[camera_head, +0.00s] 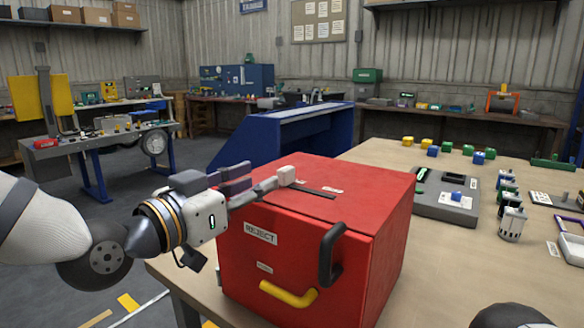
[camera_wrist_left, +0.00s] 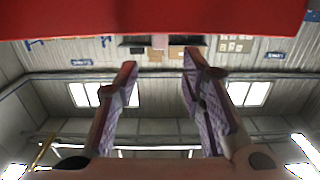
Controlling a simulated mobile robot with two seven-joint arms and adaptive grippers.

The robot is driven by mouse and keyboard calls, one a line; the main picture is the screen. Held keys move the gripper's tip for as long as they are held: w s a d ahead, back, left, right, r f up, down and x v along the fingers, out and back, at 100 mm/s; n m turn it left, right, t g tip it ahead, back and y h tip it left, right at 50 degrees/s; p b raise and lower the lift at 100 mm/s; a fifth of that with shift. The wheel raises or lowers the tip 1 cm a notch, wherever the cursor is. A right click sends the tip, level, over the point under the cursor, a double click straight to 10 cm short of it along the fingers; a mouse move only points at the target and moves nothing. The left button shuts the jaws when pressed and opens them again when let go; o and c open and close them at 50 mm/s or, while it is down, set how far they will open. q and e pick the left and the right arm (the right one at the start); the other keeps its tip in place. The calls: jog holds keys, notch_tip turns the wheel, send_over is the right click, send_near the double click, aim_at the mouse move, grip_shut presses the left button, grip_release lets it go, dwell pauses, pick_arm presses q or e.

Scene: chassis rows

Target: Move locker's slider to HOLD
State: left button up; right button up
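The locker is a red box (camera_head: 390,255) with a REJECT label on its front, standing on the table. Its slider is a pale knob (camera_head: 286,175) at the left end of a dark slot in the top; small labels sit beside the slot, too small to read. My left gripper (camera_head: 262,183) reaches in from the left, its fingertips close to the knob. In the left wrist view the two fingers (camera_wrist_left: 158,62) stand apart, and a pale block that looks like the knob (camera_wrist_left: 160,41) shows beyond and between the tips. Contact cannot be told. My right gripper is not in view.
The locker front carries a black handle (camera_head: 331,254) and a yellow handle (camera_head: 288,294). A grey device (camera_head: 445,207) stands to the right on the wooden table (camera_head: 385,155), with small coloured blocks behind it. A blue bench (camera_head: 282,137) stands behind the locker.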

aim_at(280, 171)
pick_arm(q)
jog(key=x, duration=0.9)
jog(key=shift+d+f+b, duration=0.1)
jog(key=shift+b, duration=0.25)
grip_shut()
